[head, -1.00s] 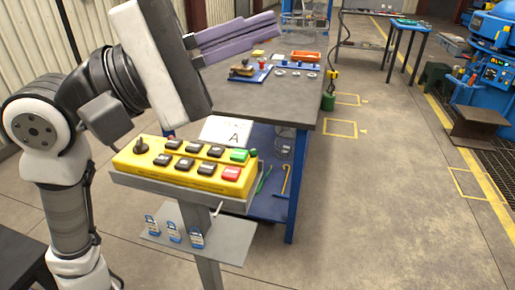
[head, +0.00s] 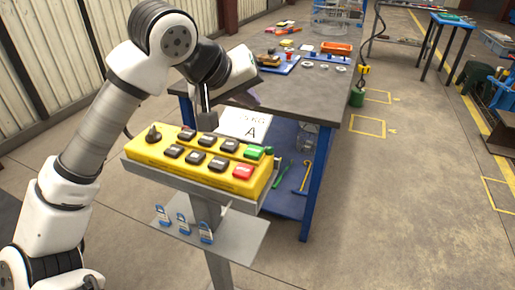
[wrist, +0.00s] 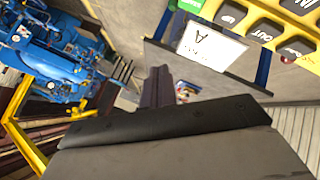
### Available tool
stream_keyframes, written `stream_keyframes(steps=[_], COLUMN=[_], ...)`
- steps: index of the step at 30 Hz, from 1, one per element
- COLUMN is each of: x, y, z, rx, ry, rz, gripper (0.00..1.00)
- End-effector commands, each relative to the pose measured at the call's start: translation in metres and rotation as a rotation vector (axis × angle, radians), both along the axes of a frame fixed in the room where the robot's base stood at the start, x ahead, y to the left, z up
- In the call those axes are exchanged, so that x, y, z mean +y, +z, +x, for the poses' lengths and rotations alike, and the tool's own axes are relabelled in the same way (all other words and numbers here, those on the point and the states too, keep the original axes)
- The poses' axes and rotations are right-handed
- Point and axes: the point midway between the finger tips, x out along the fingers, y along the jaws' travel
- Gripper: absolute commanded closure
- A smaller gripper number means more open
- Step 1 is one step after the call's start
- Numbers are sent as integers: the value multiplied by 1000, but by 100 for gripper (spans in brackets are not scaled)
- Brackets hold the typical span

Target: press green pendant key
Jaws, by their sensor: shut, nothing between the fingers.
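The green key (head: 254,152) is at the right end of the back row on the yellow pendant (head: 135,147), which sits on a grey stand. A red key (head: 243,171) is in front of it, and several black keys lie to the left. My gripper (head: 254,100) is above and behind the pendant, apart from the green key, its purple fingers partly hidden by my wrist. In the wrist view the fingers (wrist: 157,86) are together and empty.
A white card marked A (head: 240,124) is behind the pendant. A workbench (head: 323,88) with blue legs stands beyond, bearing an orange tray (head: 336,48) and small parts.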

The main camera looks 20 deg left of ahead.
Motion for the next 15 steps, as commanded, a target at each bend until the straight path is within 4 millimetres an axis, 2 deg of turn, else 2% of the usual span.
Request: stream_keyframes(steps=[8, 15], x=[-1, -1], y=[-2, -21], z=[0, 0], rx=[-2, -2], ry=[-1, -1], rz=[-4, -5], gripper=[100, 100])
